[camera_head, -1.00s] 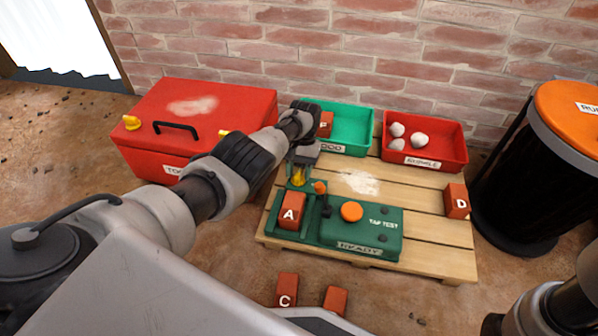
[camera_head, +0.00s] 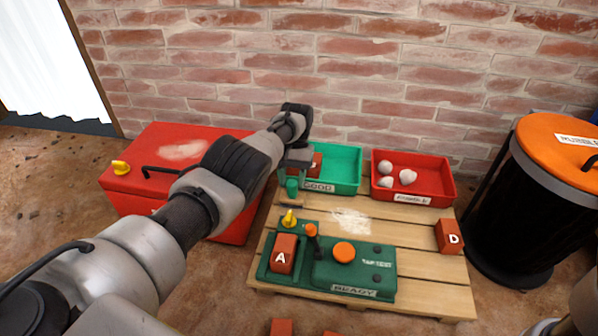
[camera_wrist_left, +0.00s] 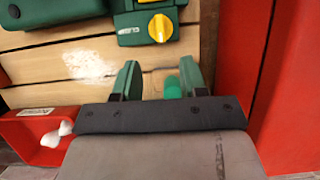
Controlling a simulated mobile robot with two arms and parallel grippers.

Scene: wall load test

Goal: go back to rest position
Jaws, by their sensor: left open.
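My left gripper (camera_head: 292,194) is open and empty above the pallet, behind the yellow knob (camera_head: 289,218) and in front of the green tray. In the left wrist view its two green fingers (camera_wrist_left: 157,82) stand apart over the planks, and the yellow knob (camera_wrist_left: 160,28) is beyond them, clear of both. The knob is on the green tap test device (camera_head: 325,272), which has an orange button (camera_head: 344,252), a small orange-topped lever (camera_head: 311,231) and a READY label. Red brick A (camera_head: 283,255) sits in its left part. My right gripper is not in view.
The green GOOD tray (camera_head: 346,165) holds a red brick (camera_head: 316,165), partly hidden by my arm. The red RUBBLE tray (camera_head: 440,186) holds pale lumps. Brick D (camera_head: 449,237) lies on the pallet (camera_head: 422,262). A red toolbox (camera_head: 135,190) stands left, a black bin (camera_head: 512,215) right.

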